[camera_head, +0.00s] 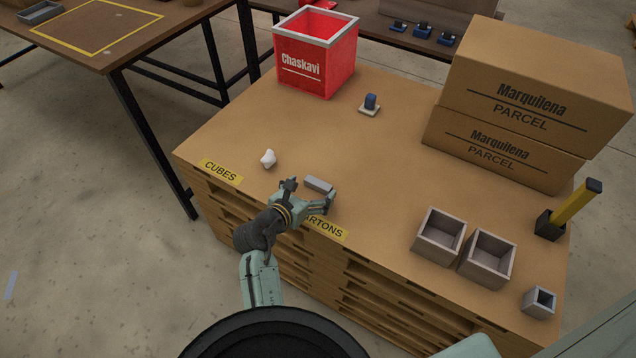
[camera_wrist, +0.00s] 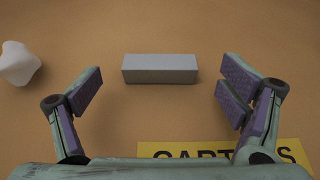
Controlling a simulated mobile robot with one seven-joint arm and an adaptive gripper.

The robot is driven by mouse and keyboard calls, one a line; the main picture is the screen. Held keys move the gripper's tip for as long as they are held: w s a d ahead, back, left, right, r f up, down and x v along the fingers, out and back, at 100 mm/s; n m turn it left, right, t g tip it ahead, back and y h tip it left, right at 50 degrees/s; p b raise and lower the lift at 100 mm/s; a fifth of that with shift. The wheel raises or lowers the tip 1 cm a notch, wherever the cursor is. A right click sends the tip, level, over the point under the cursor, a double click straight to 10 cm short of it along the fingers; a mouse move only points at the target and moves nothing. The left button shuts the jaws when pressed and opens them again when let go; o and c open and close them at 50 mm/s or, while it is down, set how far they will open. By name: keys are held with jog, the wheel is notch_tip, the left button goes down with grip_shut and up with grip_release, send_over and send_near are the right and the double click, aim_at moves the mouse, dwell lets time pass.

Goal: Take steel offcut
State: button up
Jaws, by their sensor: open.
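The steel offcut (camera_wrist: 160,69) is a small grey rectangular bar lying flat on the brown tabletop. In the head view the offcut (camera_head: 319,185) lies near the table's front edge, just beyond my gripper. My gripper (camera_head: 311,191) is open and empty. In the wrist view my gripper (camera_wrist: 163,92) has one finger on each side of the bar, with gaps at both ends. The bar sits crosswise, slightly beyond the line between the fingertips. I cannot tell the fingers' exact height above the table.
A white lump (camera_head: 268,158) lies left of the offcut. A yellow CARTONS label (camera_head: 328,228) is at the front edge. A red Chaskavi bin (camera_head: 317,55) stands behind, large parcels (camera_head: 538,85) at the back right, and open grey boxes (camera_head: 440,237) at the right. The table's middle is mostly clear.

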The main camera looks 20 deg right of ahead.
jog(key=shift+x, duration=1.15)
jog(key=c, duration=1.3)
jog(key=shift+r, duration=0.2)
